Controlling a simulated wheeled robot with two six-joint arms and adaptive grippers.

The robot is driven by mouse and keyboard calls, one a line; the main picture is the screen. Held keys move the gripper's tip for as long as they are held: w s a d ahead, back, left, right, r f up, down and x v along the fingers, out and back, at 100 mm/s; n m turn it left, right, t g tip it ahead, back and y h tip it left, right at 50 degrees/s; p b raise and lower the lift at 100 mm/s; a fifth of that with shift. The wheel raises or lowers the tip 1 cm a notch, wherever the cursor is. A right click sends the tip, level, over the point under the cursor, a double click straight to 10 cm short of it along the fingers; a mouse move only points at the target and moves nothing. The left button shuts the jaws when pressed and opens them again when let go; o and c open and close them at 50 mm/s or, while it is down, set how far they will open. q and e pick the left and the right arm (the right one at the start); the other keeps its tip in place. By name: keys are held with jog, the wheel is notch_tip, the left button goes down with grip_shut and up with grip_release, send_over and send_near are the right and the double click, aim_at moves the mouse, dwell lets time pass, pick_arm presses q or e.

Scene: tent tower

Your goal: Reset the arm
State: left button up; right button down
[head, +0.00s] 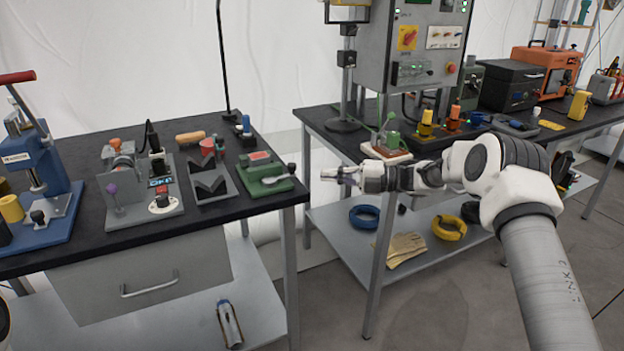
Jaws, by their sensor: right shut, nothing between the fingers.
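My right arm comes in from the lower right of the head view. Its gripper (345,175) points left, shut and empty. It hangs in front of the gap between the two workbenches, close to the near left corner of the right bench. It appears apart from the things on both benches. My left gripper is not in the frame.
The left bench (110,255) carries a blue press (38,190), a grey fixture (130,190), a black V-block (208,183) and a green device (266,172). The right bench (325,122) carries a control cabinet (415,45). Blue (364,217) and yellow (450,227) coils lie on its lower shelf.

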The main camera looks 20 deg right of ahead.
jog(key=s+a+f+m+p, duration=0.3)
jog(key=a+f, duration=0.2)
jog(key=a, duration=0.2)
jog(key=s+a+f+m+p, duration=0.3)
jog(key=a+f+p, duration=0.1)
jog(key=a, duration=0.3)
jog(key=s+a+f+m+h+p, duration=0.2)
jog(key=s+a+f+m+h, duration=0.25)
jog(key=s+f+m, duration=0.6)
pick_arm(q)
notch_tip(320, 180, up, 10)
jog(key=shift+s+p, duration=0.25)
jog(key=shift+p, duration=0.2)
pick_arm(e)
jog(key=s+d+f+m+g+h, duration=0.2)
jog(key=s+d+m+g+h, duration=0.1)
jog(key=s, duration=0.7)
jog(key=s+d+f+m+g+h, duration=0.3)
jog(key=s+m, duration=0.3)
jog(key=s, duration=0.4)
jog(key=s+d+f+m+g+h, duration=0.2)
jog(key=s+d+m+g+h, duration=0.1)
jog(key=s, duration=0.7)
jog(key=shift+s+d+f+m+h, duration=0.15)
jog(key=shift+s+f+m+h, duration=0.2)
jog(key=shift+m+h, duration=0.45)
